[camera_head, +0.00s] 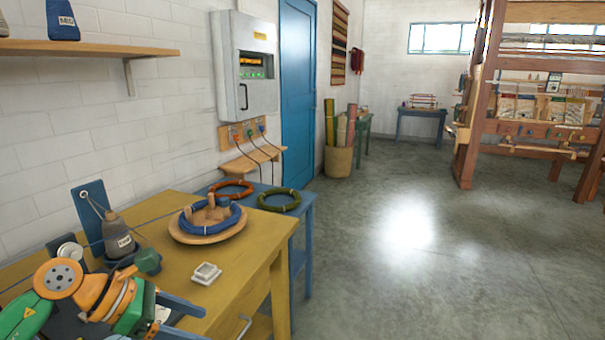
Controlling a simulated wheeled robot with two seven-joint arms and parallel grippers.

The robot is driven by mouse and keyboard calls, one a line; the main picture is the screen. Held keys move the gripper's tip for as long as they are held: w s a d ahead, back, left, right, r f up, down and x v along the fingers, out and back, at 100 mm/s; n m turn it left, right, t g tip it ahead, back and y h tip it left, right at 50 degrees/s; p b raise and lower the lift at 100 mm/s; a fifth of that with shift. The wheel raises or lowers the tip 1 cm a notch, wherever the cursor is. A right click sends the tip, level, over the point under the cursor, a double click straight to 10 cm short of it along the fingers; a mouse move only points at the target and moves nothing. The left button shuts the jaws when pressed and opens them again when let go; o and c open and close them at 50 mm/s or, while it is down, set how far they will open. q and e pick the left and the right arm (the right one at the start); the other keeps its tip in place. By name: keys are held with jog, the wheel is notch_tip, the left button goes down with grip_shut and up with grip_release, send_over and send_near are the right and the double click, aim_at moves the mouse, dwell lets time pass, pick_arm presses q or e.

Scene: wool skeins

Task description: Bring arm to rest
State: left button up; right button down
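My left arm comes in at the lower left, over the yellow table (245,262). My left gripper (197,324) is at the bottom edge of the view. Its two blue-grey fingers stand apart with nothing seen between them, and the lower one is partly cut off by the frame. My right arm and gripper are not in view. A blue wool skein (208,222) lies around the pegs of a round wooden holder (185,236) on the table, beyond the gripper and apart from it.
Orange (232,187) and green (279,200) skeins lie on a blue table (306,217) behind. The floor (400,270) to the right is clear.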

pick_arm(q)
jog(key=d+r+n+t+h, duration=0.3)
jog(key=d+r+n+h, duration=0.15)
jog(key=d, duration=0.25)
jog(key=d+r+n+t+h, duration=0.3)
jog(key=d+h, duration=0.2)
jog(key=d, duration=0.2)
jog(key=w+a+f+n+t+y, duration=0.1)
jog(key=a+f+n+t+y, duration=0.55)
jog(key=n, duration=0.85)
jog(key=w+a+f+n+t+y, duration=0.1)
jog(key=a+f+n+y, duration=0.35)
jog(key=n+y, duration=0.75)
jog(key=s+a+f+n+g, duration=0.3)
jog(key=s+f+n+g, duration=0.55)
jog(key=s+f, duration=0.35)
jog(key=s+d+f+n+g+h, duration=0.15)
jog(key=s+f+n+g, duration=0.45)
jog(key=s, duration=0.6)
notch_tip(320, 180, down, 12)
jog(key=s+m+p, duration=0.2)
jog(key=m+p, duration=0.1)
jog(key=p, duration=0.3)
jog(key=s+a+f+g+p, duration=0.1)
jog(key=s+f+p, duration=0.2)
jog(key=s, duration=0.9)
notch_tip(320, 180, down, 3)
jog(key=shift+a+r+g+y, duration=0.1)
jog(key=shift+a+g+y, duration=0.25)
jog(key=shift+g, duration=0.05)
